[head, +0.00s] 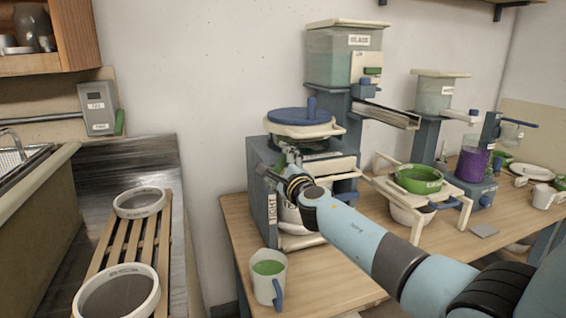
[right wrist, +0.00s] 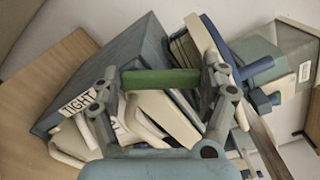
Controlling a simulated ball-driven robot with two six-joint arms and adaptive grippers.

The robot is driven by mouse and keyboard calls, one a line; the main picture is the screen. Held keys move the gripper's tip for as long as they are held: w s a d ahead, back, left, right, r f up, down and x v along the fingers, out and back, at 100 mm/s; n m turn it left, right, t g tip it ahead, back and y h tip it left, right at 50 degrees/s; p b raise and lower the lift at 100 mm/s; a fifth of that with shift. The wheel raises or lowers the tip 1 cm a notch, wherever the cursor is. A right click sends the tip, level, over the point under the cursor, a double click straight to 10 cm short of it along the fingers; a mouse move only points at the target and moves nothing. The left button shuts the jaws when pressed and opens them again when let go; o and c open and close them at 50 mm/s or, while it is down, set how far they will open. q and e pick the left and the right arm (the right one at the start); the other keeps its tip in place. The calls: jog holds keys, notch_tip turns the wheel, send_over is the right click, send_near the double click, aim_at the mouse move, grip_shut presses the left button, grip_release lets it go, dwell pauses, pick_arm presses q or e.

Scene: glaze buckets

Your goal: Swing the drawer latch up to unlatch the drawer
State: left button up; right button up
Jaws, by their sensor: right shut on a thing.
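The drawer unit (head: 262,205) is a blue-grey case with cream fronts, standing at the left end of the wooden table. My right gripper (head: 287,172) is in front of its upper part. In the right wrist view, a green bar (right wrist: 160,80) spans the space between the two fingers of my right gripper (right wrist: 163,82), which is shut on it. The bar appears to be the drawer latch, lying across the front of the case (right wrist: 110,75). My left gripper is not in view.
A mug with green liquid (head: 268,278) stands below my right gripper. A green bowl (head: 418,180) on a cream frame is to the right. A slatted rack (head: 135,250) stands at left.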

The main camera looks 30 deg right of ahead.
jog(key=n, duration=0.1)
jog(key=a+n+p, duration=0.1)
jog(key=n, duration=0.1)
jog(key=shift+w, duration=0.15)
jog(key=shift+a+f+n+p, duration=0.1)
jog(key=shift+a+n+p, duration=0.1)
jog(key=shift+n, duration=0.55)
jog(key=shift+a+n+p, duration=0.15)
jog(key=shift+n, duration=0.6)
jog(key=o, duration=1.6)
jog(key=shift+w, duration=0.1)
jog(key=shift+o, duration=0.2)
jog(key=v, duration=0.7)
jog(key=shift+s+a, duration=0.15)
jog(key=shift+s, duration=0.1)
